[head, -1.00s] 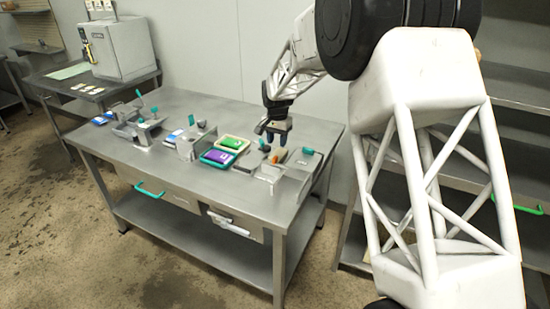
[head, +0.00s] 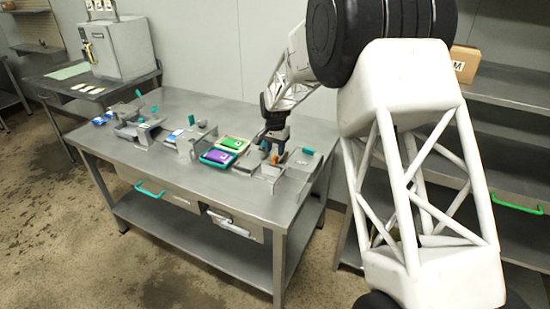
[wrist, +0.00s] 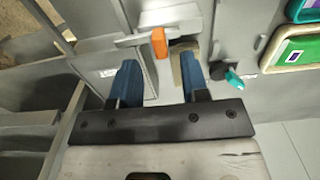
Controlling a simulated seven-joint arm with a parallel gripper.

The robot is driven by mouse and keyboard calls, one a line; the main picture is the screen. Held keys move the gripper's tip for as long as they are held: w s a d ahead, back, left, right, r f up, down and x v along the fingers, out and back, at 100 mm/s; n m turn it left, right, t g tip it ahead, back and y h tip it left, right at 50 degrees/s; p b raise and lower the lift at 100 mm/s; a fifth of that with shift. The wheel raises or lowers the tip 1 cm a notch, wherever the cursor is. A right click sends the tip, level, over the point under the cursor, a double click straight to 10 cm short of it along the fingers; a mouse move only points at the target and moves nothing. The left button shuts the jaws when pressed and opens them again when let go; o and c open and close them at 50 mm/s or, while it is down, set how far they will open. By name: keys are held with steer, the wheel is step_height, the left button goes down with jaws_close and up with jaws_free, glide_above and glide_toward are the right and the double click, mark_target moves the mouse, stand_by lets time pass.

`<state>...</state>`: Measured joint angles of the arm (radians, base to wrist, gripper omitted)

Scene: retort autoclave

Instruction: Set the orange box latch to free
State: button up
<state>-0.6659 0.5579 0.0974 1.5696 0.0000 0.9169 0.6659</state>
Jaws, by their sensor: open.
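The orange latch handle (wrist: 158,42) stands up beside a pale bar on a grey metal fixture (wrist: 108,57) in the wrist view. In the head view its orange part (head: 274,158) shows small, just below my gripper (head: 274,147), at the right end of the table. My gripper also shows in the wrist view (wrist: 160,66), with its two blue fingers apart and nothing gripped. The orange handle appears beyond the fingertips, in line with the gap between them. I cannot tell whether a finger touches it. The latch's markings are not readable.
A teal knob (wrist: 233,77) is close to the right finger in the wrist view. Other fixtures stand further left. The table's front strip is clear.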

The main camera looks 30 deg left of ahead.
mark_target(275, 158)
steer(key=shift+f, duration=2.1)
jaws_close()
